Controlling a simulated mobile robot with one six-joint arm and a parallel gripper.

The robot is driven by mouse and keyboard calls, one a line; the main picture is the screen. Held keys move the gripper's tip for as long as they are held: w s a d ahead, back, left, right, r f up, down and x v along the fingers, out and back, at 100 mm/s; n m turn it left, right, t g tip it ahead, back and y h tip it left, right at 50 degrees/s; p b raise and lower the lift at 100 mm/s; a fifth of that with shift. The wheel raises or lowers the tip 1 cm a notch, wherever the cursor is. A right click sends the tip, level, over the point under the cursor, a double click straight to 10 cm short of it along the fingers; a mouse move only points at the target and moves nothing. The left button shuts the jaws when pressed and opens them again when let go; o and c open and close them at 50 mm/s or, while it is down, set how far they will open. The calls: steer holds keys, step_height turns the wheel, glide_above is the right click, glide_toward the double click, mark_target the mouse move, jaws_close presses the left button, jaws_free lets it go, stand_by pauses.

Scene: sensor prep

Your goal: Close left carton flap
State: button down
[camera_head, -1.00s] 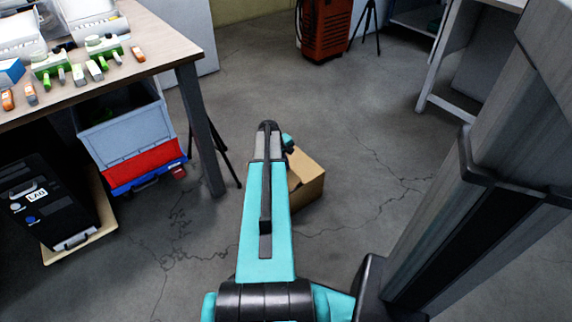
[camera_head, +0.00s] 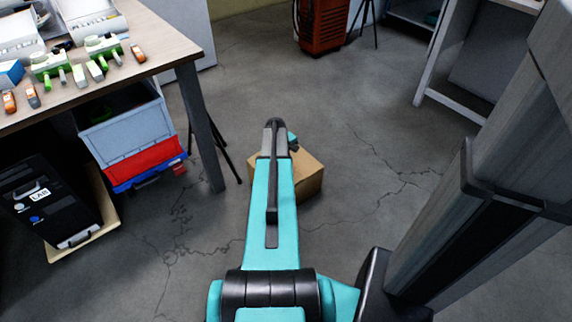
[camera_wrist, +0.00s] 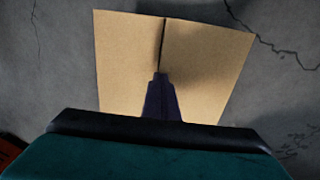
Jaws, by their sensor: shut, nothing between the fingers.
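The cardboard carton (camera_head: 309,181) stands on the floor, partly hidden behind my arm in the head view. In the wrist view its top fills the middle, with a left flap (camera_wrist: 128,58) and a right flap (camera_wrist: 210,60). Both flaps look about level and meet at a narrow dark seam. My gripper (camera_wrist: 160,76) is shut and empty, with its fingertips over the seam. I cannot tell whether they touch the cardboard. The near part of the carton top is hidden by my gripper and wrist.
A workbench (camera_head: 150,45) with several small tools stands at the left. Blue and red bins (camera_head: 130,145) and a black case (camera_head: 50,200) are below it. A tripod leg is near the bench leg (camera_head: 205,130). A red machine (camera_head: 323,25) stands at the back. Floor right of the carton is clear.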

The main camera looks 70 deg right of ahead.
steer(key=shift+r+p, duration=0.5)
steer(key=shift+r, duration=0.2)
steer(key=shift+r, duration=0.15)
steer(key=shift+p+v, duration=0.7)
steer(key=shift+v, duration=0.05)
steer(key=s+d+p+v, duration=0.1)
steer(key=p+v, duration=0.3)
steer(key=v, duration=0.8)
steer(key=shift+d+r, duration=0.3)
